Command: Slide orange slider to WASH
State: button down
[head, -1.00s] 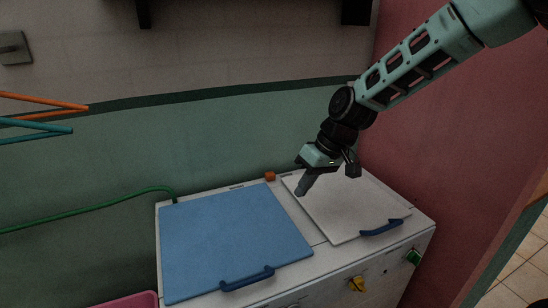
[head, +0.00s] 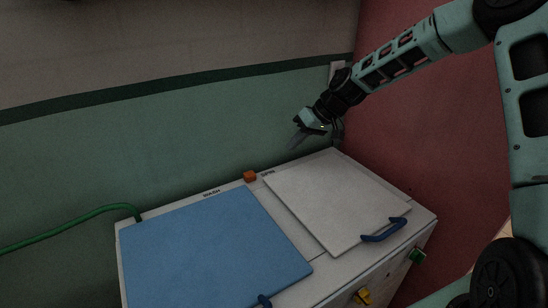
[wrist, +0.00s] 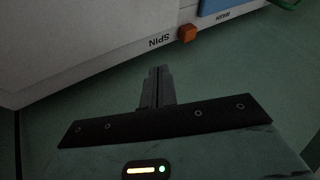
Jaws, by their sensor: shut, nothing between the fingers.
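The orange slider (head: 250,176) is a small block at the back edge of the white machine, between the WASH label (head: 212,193) on its left and the SPIN label (head: 268,172) close on its right. In the wrist view the orange slider (wrist: 187,33) sits beside the SPIN label (wrist: 159,41), with the WASH label (wrist: 223,17) farther off. My gripper (head: 293,146) is shut and empty. It is above and behind the machine's back edge, to the right of the slider and apart from it. In the wrist view my gripper (wrist: 158,72) points toward the machine's back edge.
The machine has a blue lid (head: 210,250) on the left and a white lid (head: 335,205) on the right, each with a blue handle. A green hose (head: 70,232) runs along the left. A green wall stands behind and a red wall at the right.

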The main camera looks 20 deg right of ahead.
send_near(263, 177)
jog(key=w+f, duration=0.1)
jog(key=f, duration=0.1)
jog(key=w+a+f, duration=0.1)
jog(key=w+f, duration=0.1)
jog(key=shift+w+a+f, duration=0.1)
jog(key=shift+w+a, duration=0.05)
jog(key=shift+w, duration=0.05)
jog(key=shift+s+a+p, duration=0.2)
jog(key=shift+a+p, duration=0.3)
jog(key=shift+a, duration=0.7)
jog(key=shift+s+a, duration=0.15)
jog(key=shift+a, duration=0.6)
jog(key=shift+a, duration=0.1)
jog(key=a, duration=0.3)
jog(key=s+a, duration=0.1)
jog(key=a, duration=0.2)
jog(key=shift+s+a, duration=0.1)
jog(key=shift+s, duration=0.05)
